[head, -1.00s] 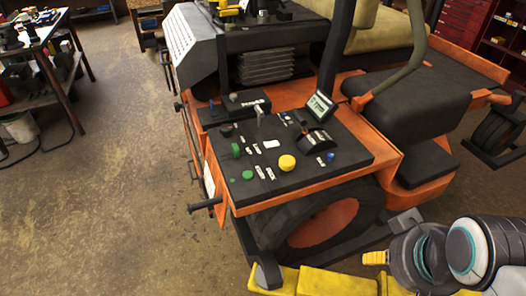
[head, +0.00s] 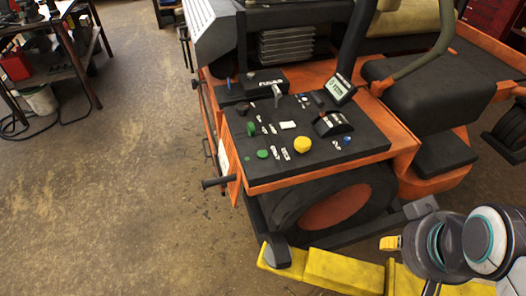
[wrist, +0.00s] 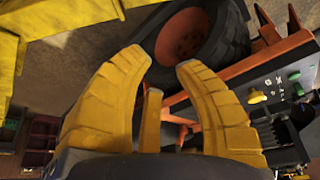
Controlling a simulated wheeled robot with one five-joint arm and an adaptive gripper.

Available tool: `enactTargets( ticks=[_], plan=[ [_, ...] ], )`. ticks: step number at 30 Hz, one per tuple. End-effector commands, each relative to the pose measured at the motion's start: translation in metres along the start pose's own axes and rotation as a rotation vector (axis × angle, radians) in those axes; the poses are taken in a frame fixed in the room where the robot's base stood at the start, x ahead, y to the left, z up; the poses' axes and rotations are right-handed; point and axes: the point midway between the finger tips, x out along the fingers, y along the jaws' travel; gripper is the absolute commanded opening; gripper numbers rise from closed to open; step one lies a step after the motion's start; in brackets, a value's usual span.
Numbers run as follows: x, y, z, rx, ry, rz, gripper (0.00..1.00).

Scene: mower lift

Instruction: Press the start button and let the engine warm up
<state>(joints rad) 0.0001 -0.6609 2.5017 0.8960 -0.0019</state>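The mower's control panel (head: 325,160) is a black plate on an orange frame, in the middle of the head view. It bears a flat green button (head: 262,154), a raised green knob (head: 251,128), a yellow round button (head: 302,145) and a blue knob (head: 347,139). Which one is the start button cannot be read. A small display (head: 341,90) is lit. The panel shows at the right in the wrist view (wrist: 272,90). My gripper (wrist: 163,62) has its yellow fingers apart with nothing between them. It is low and right of the panel, touching no control.
A mower wheel (head: 335,205) sits below the panel, with yellow lift parts (head: 335,270) in front. A lever (head: 277,93) stands up on the panel and a black peg (head: 215,183) juts out left. The seat (head: 425,105) is at right.

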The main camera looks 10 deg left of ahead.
Motion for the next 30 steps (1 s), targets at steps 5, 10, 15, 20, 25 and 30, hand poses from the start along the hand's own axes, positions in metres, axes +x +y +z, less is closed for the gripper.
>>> enactTargets(
  ticks=[5, 10, 15, 20, 25, 30],
  plan=[
    [0.0000, 0.0000, 0.0000, 0.000, 0.000, 0.000, 0.12],
    [0.0000, 0.0000, 0.0000, 0.000, 0.000, 0.000, 0.00],
    [0.0000, 0.0000, 0.0000, 0.000, 0.000, 0.000, 0.00],
    [0.0000, 0.0000, 0.0000, 0.000, 0.000, 0.000, 0.00],
    [0.0000, 0.0000, 0.0000, 0.000, 0.000, 0.000, 0.00],
    [0.0000, 0.0000, 0.0000, 0.000, 0.000, 0.000, 0.00]
  ],
)
